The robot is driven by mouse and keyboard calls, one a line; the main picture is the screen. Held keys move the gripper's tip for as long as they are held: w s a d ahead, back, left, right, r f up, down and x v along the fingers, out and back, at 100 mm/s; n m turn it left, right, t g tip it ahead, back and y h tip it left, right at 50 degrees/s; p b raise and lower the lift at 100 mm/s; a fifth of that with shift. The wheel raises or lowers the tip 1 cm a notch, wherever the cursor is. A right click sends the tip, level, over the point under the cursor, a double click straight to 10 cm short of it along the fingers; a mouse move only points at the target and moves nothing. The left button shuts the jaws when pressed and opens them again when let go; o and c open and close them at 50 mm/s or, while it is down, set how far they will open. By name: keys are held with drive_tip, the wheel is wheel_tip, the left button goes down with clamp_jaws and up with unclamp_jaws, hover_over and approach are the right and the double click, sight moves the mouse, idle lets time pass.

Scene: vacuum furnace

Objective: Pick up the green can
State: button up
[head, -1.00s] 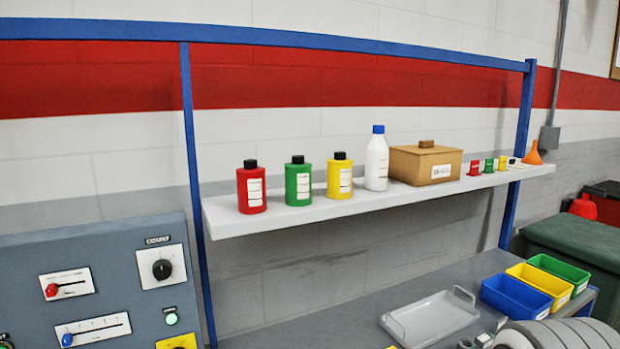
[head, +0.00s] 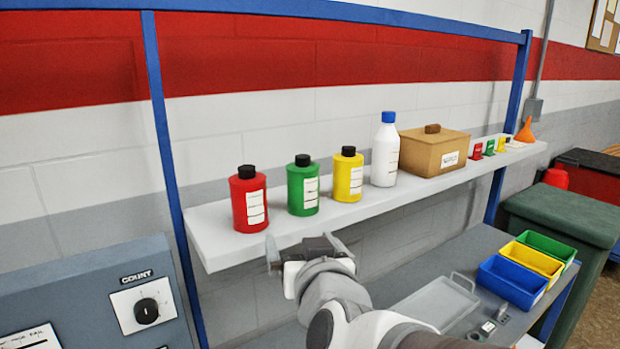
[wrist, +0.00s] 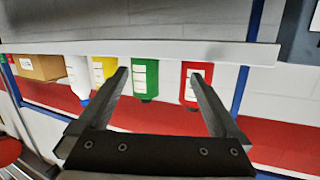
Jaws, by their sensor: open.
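The green can (head: 303,188) has a black cap and a white label and stands upright on the grey shelf (head: 230,246), between the red can (head: 248,202) and the yellow can (head: 347,176). My gripper (head: 300,244) is at the shelf's front edge, below and in front of the green can, with its jaws open and empty. In the wrist view, which shows the scene upside down, the green can (wrist: 145,80) appears beyond and between the two open fingers of my gripper (wrist: 158,78). The fingers do not appear to touch it.
The red can (wrist: 196,80) is close beside one finger in the wrist view. A white bottle (head: 385,152) and a brown box (head: 430,155) stand farther right on the shelf. Blue posts (head: 168,130) frame the shelf. A tray (head: 437,302) and bins (head: 512,282) sit on the bench below.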

sight(303, 193)
drive_tip(key=w+r+t+h+p, duration=0.1)
drive_tip(key=w, duration=0.3)
drive_tip(key=w+r+m+h+p, duration=0.1)
drive_tip(key=w+p, duration=0.1)
drive_tip(key=w, duration=0.2)
drive_tip(key=w+r+t+h+p, duration=0.1)
drive_tip(key=w+p, duration=0.1)
drive_tip(key=w, duration=0.2)
drive_tip(key=shift+w+t, duration=0.15)
drive_tip(key=shift+t, duration=0.15)
drive_tip(key=shift+w+r+p, duration=0.25)
drive_tip(key=shift+w+p, duration=0.1)
drive_tip(key=shift+w, duration=0.2)
drive_tip(key=shift+w+a+p, duration=0.2)
drive_tip(key=shift+w+p, duration=0.5)
drive_tip(key=shift+w, duration=1.4)
clamp_jaws()
drive_tip(key=shift+r, duration=0.1)
